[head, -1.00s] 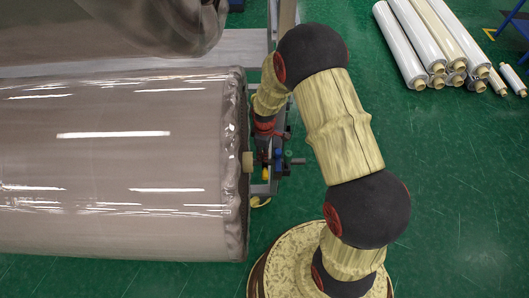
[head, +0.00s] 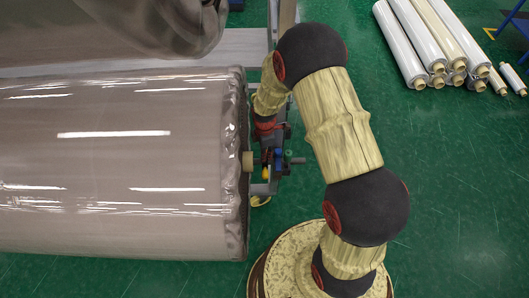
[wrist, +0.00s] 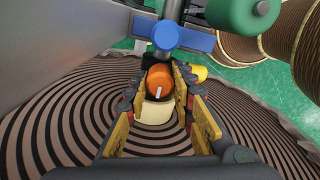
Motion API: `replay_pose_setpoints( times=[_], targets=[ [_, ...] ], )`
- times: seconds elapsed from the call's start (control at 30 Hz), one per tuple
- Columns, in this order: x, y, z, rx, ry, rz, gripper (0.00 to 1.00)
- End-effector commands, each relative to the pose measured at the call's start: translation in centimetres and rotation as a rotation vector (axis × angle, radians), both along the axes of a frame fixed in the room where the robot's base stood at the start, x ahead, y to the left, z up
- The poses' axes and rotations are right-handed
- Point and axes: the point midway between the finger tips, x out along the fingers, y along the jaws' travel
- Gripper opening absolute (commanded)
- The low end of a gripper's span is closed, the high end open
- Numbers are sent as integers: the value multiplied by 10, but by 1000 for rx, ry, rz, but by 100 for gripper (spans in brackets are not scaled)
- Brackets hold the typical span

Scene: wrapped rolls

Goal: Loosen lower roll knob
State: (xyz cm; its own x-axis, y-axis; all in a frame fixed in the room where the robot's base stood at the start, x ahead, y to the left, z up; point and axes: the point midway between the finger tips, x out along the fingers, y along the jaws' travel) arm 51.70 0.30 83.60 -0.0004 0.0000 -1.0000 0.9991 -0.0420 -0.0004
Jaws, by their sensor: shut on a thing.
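The large lower roll (head: 110,165), wrapped in shiny clear film, lies across the left of the head view. In the wrist view the roll end (wrist: 60,120) shows brown and dark spirals around the cream core (wrist: 157,112). An orange knob (wrist: 160,77) with a white mark sits in front of this core. My gripper (wrist: 162,84) has its yellow-padded fingers on both sides of the knob and is shut on it. In the head view my gripper is largely hidden by the arm and the stand parts.
A blue block (wrist: 182,38) and a green knob (wrist: 243,14) sit close above the fingers. A yellow part (wrist: 198,72) is just right of them. An upper roll (head: 150,25) hangs behind. Several wrapped rolls (head: 432,45) lie at the far right; green floor between is clear.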

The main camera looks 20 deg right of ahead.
Motion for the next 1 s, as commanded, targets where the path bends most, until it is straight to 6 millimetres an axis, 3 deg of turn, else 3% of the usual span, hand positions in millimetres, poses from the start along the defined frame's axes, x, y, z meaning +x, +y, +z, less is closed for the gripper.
replay_pose_setpoints(
  times=[0.37, 0.4, 0.7, 1.0],
  targets=[
    [1, 0, 1, 0, -3, 7, 0],
    [1, 0, 1, 0, -3, 7, 25],
    [0, 0, 0, 0, -1, 6, 42],
    [0, 0, 1, 0, -1, 5, 43]
  ],
)
